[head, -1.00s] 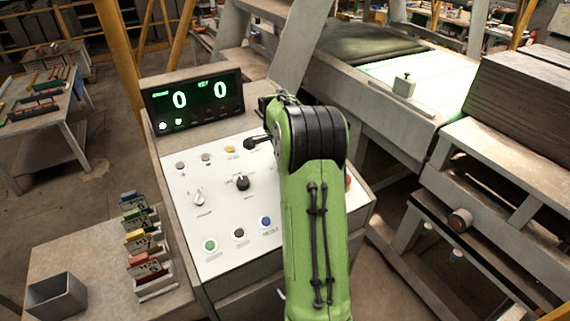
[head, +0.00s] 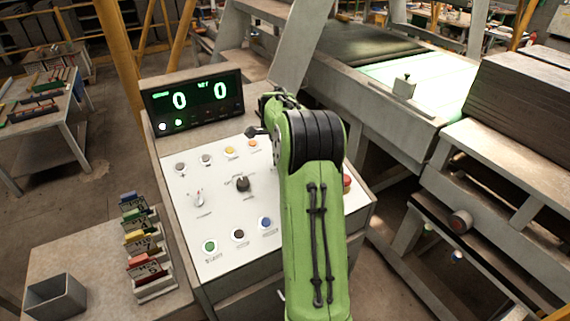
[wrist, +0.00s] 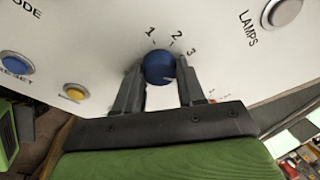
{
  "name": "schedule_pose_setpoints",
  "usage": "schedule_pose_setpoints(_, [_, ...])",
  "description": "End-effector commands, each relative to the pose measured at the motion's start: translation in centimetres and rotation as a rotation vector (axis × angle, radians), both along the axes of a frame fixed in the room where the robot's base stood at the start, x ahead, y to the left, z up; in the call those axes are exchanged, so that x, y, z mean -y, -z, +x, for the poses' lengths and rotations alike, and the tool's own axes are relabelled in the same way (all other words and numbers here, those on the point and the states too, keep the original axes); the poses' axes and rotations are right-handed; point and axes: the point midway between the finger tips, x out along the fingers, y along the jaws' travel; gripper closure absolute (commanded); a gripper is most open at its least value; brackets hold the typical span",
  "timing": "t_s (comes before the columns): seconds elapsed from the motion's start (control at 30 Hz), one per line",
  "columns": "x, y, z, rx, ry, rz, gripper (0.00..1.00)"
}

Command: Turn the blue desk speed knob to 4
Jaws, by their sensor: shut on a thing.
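The blue speed knob (wrist: 159,68) shows in the wrist view, on the white panel (wrist: 95,35) with the numbers 1, 2 and 3 printed around its upper side. No 4 is readable; the panel to its lower right is partly behind a finger. A small pale mark shows on the knob's lower right, too small to read surely. My gripper (wrist: 158,84) is shut on the knob, with one dark finger on each side. In the head view my green arm hides the knob and my fingertips.
The desk panel (head: 180,230) holds several buttons and a black knob (head: 242,184) left of my arm. A red button (head: 347,182) is close to my arm's right side. The display (head: 195,104) reads 0 and 0. A card rack (head: 150,285) stands at left.

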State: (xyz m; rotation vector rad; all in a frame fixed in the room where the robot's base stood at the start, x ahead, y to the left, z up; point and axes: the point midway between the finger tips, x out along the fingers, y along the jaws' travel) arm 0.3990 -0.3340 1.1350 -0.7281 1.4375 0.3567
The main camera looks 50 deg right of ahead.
Motion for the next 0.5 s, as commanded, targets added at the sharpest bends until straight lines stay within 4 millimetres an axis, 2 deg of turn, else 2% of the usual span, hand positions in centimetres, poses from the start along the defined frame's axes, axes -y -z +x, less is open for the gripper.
schedule_pose_setpoints(0.17, [-0.01, 0.01, -0.01, -0.001, 0.0, 0.001, 0.91])
schedule_pose_setpoints(0.2, [-0.02, 0.01, 0.0, -0.001, -0.001, 0.001, 0.55])
schedule_pose_setpoints(0.3, [-0.01, 0.01, -0.01, -0.001, -0.001, 0.001, 0.4])
schedule_pose_setpoints(0.33, [-0.01, 0.01, -0.01, 0.0, -0.001, 0.0, 0.36])
schedule_pose_setpoints(0.5, [-0.01, 0.0, -0.01, 0.0, -0.001, 0.0, 0.36])
